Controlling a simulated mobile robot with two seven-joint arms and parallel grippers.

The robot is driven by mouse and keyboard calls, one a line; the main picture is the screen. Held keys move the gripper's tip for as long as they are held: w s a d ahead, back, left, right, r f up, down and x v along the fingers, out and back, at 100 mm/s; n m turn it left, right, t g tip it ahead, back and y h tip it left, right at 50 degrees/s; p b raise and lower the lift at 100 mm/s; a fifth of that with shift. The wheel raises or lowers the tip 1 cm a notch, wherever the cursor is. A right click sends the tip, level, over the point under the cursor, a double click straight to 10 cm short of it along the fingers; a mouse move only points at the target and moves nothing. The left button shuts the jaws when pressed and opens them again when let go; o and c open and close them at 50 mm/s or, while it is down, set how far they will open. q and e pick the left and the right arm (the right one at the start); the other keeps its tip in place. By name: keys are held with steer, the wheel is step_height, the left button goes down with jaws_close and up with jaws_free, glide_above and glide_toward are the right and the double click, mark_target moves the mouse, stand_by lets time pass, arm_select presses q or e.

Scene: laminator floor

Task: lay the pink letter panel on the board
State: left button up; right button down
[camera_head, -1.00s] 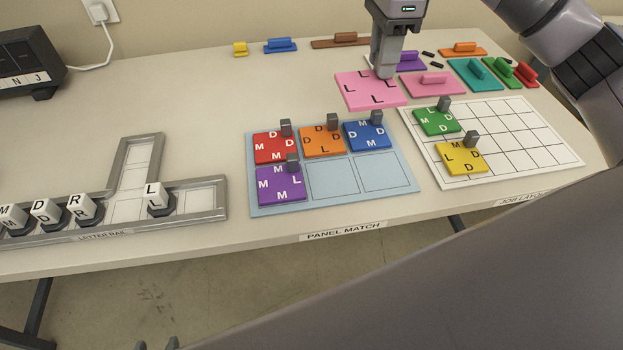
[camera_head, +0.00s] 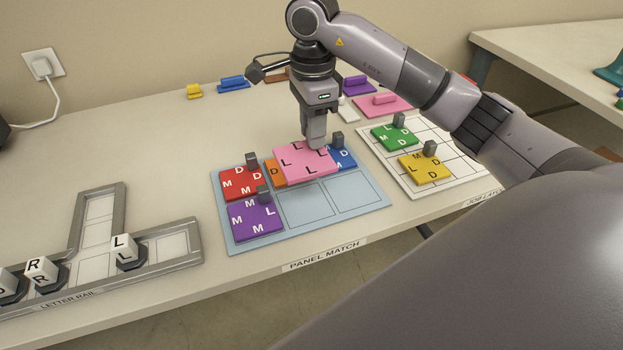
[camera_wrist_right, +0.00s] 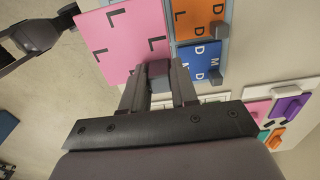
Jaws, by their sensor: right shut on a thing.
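My right gripper (camera_head: 317,141) is shut on the grey knob of the pink letter panel (camera_head: 305,165), which bears several letters L. It holds the panel above the light blue board (camera_head: 232,236). In the head view the panel covers much of the orange panel (camera_head: 277,173) and part of the blue panel (camera_head: 343,157). The right wrist view shows the gripper (camera_wrist_right: 160,80) on the panel's edge (camera_wrist_right: 125,35). On the board, the red panel (camera_head: 238,184) and the purple panel (camera_head: 254,222) lie at the left. The lower middle cell (camera_head: 307,203) and lower right cell (camera_head: 352,193) are bare.
A white gridded board (camera_head: 415,190) to the right carries a green panel (camera_head: 392,138) and a yellow panel (camera_head: 424,168). A grey letter rail (camera_head: 185,255) with letter blocks stands at the left. Handled pieces, one of them pink (camera_head: 383,105), lie along the back.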

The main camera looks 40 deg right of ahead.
step_height(320, 180, down, 11)
steer(key=shift+f, duration=0.15)
stand_by(0.4)
steer(key=shift+f, duration=0.2)
steer(key=c, duration=0.9)
jaws_free()
steer(key=shift+o, duration=0.2)
steer(key=shift+r+p, duration=0.25)
steer(key=shift+p, duration=0.05)
step_height(320, 180, up, 12)
steer(key=shift+f+b, duration=0.1)
steer(key=shift+b, duration=0.25)
